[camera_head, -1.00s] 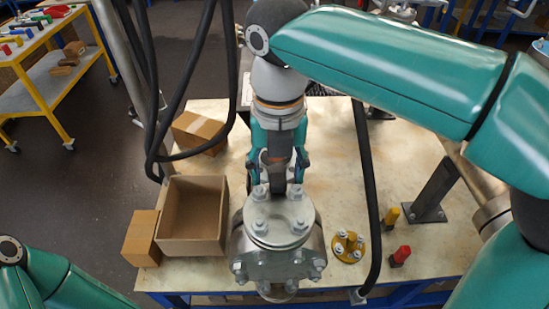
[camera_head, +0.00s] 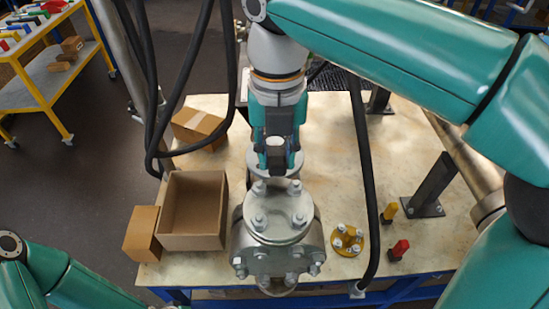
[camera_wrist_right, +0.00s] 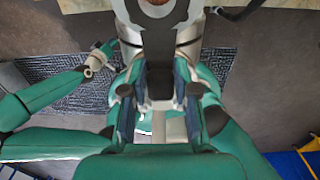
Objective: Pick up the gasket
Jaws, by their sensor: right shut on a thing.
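My right gripper (camera_head: 280,162) hangs down just behind the flanged vessel (camera_head: 277,222). Its fingers are shut on a pale grey ring, which I take to be the gasket (camera_head: 255,171); the fingers hide much of it. The ring shows close behind the vessel's bolted top flange, and I cannot tell whether it touches anything underneath. The right wrist view shows the fingers (camera_wrist_right: 160,105) from behind and a dark round part at the top edge. My left arm shows at the lower left of the head view; its gripper is outside that view.
An open cardboard box (camera_head: 193,240) stands left of the vessel, with closed boxes (camera_head: 141,233) beside and behind it. To the right are a yellow bolted flange (camera_head: 347,240), a red piece (camera_head: 399,250), a yellow piece (camera_head: 389,210) and a dark post (camera_head: 432,184).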

